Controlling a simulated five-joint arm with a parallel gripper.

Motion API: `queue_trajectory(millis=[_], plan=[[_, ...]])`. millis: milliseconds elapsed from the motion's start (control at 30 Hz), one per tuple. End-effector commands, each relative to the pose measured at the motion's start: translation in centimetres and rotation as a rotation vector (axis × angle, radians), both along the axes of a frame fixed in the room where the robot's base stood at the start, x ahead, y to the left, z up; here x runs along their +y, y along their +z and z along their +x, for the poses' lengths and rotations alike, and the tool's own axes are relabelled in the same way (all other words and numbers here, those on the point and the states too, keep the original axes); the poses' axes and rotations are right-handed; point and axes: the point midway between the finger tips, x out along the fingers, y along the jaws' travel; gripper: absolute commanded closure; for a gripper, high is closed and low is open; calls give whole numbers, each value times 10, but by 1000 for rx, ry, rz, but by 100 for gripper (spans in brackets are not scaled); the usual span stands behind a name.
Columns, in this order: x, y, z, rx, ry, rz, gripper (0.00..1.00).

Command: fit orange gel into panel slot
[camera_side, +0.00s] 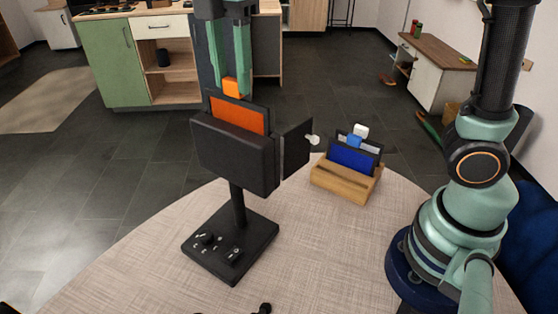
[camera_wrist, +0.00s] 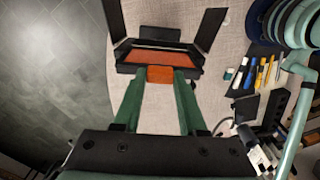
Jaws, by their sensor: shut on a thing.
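The orange gel (camera_side: 238,115) is a flat orange sheet in a dark frame with an orange tab (camera_side: 231,87) on top. My gripper (camera_side: 230,84) is shut on that tab from above. The black panel (camera_side: 233,153) stands on a post. The gel is upright at the panel's top; its lower part is hidden behind the panel's front, and I cannot tell how deep it sits. In the wrist view the gel (camera_wrist: 160,57) lies just beyond my fingertips (camera_wrist: 160,75), with the panel's dark edge (camera_wrist: 160,33) beyond it.
A black flap (camera_side: 296,149) with a white knob sticks out at the panel's right. A wooden rack (camera_side: 340,183) holds a blue gel (camera_side: 352,159) and other dark frames. The panel's base (camera_side: 230,246) stands on the light table (camera_side: 130,284). Pens (camera_wrist: 258,75) lie right in the wrist view.

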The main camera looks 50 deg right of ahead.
Motion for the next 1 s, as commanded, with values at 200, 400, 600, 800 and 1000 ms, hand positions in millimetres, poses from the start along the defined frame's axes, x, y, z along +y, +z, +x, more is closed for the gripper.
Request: queue_trajectory(millis=[200, 400, 600, 800, 1000], plan=[[0, -24, -1, 3, 0, -1, 100], [0, -41, 0, 0, 0, 0, 100], [0, -41, 0, -1, 0, 0, 100], [0, -44, 0, -1, 0, 0, 51], [0, -43, 0, -1, 0, 0, 29]])
